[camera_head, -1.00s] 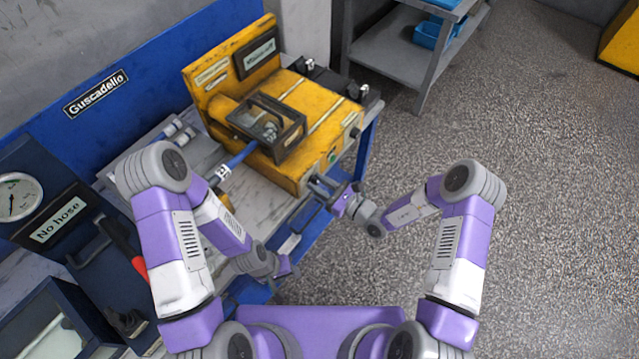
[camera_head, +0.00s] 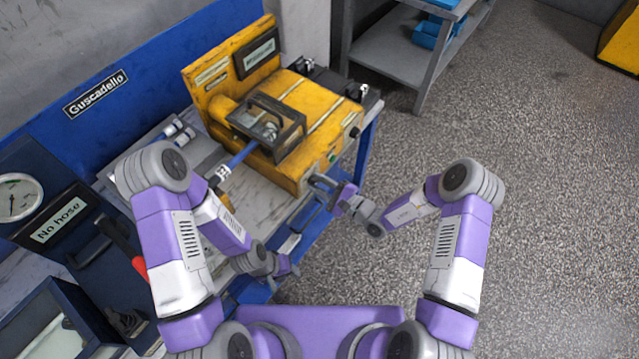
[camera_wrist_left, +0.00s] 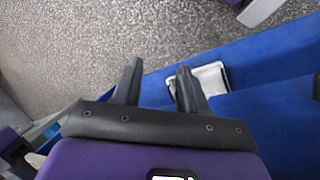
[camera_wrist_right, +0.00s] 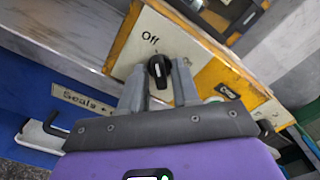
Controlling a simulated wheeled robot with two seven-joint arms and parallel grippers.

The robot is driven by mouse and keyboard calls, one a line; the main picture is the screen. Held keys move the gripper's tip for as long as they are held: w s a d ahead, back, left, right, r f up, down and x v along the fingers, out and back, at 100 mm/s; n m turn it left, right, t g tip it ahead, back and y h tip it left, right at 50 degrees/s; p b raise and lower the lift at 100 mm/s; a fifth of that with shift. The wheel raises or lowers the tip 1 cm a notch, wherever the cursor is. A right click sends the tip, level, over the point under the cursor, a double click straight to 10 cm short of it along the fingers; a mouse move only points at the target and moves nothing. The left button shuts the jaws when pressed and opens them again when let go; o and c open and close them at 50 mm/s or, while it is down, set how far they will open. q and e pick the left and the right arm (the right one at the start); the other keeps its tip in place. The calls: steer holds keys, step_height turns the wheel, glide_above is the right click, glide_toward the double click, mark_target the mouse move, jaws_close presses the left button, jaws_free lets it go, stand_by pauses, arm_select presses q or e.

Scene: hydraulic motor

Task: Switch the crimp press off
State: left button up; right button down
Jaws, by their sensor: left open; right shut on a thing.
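The yellow crimp press (camera_head: 325,122) stands on the workbench in the head view. In the right wrist view its front panel carries a black rotary knob (camera_wrist_right: 158,68) with a white mark, below the printed word "Off" (camera_wrist_right: 150,38). My right gripper (camera_wrist_right: 159,82) is shut on this knob, one finger on each side. In the head view my right gripper (camera_head: 318,182) is at the press's lower front corner and hides the knob. My left gripper (camera_head: 296,268) is open and empty by the bench's front edge; its two fingers (camera_wrist_left: 158,78) show apart in the left wrist view.
A blue hose (camera_head: 240,158) runs into the press. A "Seals" label (camera_wrist_right: 84,98) sits on the blue bench front near a handle. A "No hose" sign (camera_head: 58,219) and gauge (camera_head: 18,198) are at left.

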stand_by(0.4)
steer(key=c, duration=1.1)
jaws_free()
steer(key=shift+c, duration=0.2)
steer(key=v, duration=0.7)
steer(key=shift+s+d, duration=0.2)
steer(key=shift+d, duration=0.05)
